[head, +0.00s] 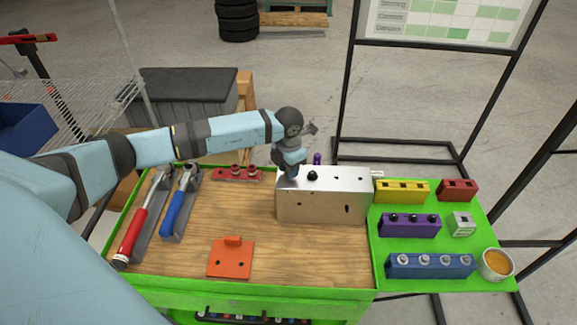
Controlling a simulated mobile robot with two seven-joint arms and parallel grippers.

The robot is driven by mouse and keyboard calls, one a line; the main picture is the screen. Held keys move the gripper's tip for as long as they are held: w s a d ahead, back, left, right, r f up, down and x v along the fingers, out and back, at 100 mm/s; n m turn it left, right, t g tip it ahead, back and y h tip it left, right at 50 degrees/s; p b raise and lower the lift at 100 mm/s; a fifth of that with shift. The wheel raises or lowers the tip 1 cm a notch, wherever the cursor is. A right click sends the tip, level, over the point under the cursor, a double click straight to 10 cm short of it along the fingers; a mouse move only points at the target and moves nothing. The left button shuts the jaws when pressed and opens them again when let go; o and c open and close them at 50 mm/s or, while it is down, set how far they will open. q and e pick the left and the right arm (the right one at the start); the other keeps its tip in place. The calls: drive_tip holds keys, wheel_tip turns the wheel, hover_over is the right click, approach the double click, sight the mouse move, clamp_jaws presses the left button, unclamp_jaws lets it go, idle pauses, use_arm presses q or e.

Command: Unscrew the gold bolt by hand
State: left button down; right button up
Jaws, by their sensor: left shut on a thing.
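The silver metal block (325,205) stands on the wooden bench top, with holes in its front face and a black bolt (312,175) in its top. My left arm comes in from the left, and its gripper (291,174) points down at the top left end of the block. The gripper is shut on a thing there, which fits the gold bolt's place. The fingers and wrist hide what is between the jaws, and no gold bolt shows elsewhere. My right gripper is not in view.
A red-handled tool (138,218) and a blue-handled tool (178,208) lie at the left. An orange plate (231,259) lies at the front. Yellow (402,191), purple (409,225) and blue (430,266) holders and a small bowl (496,264) stand on the green shelf.

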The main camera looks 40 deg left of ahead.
use_arm(q)
drive_tip(key=n, duration=0.2)
drive_tip(key=n+p, duration=0.1)
drive_tip(key=n, duration=0.1)
drive_tip(key=n+p, duration=0.1)
drive_tip(key=n, duration=0.1)
drive_tip(key=shift+r+n, duration=0.25)
drive_tip(key=shift+n, duration=0.05)
drive_tip(key=n+p, duration=0.1)
drive_tip(key=n, duration=0.1)
drive_tip(key=shift+n, duration=0.3)
drive_tip(key=shift+f+n, duration=0.15)
drive_tip(key=shift+n, duration=0.35)
drive_tip(key=c, duration=0.8)
unclamp_jaws()
drive_tip(key=shift+r+p, duration=0.7)
drive_tip(key=shift+r, duration=0.55)
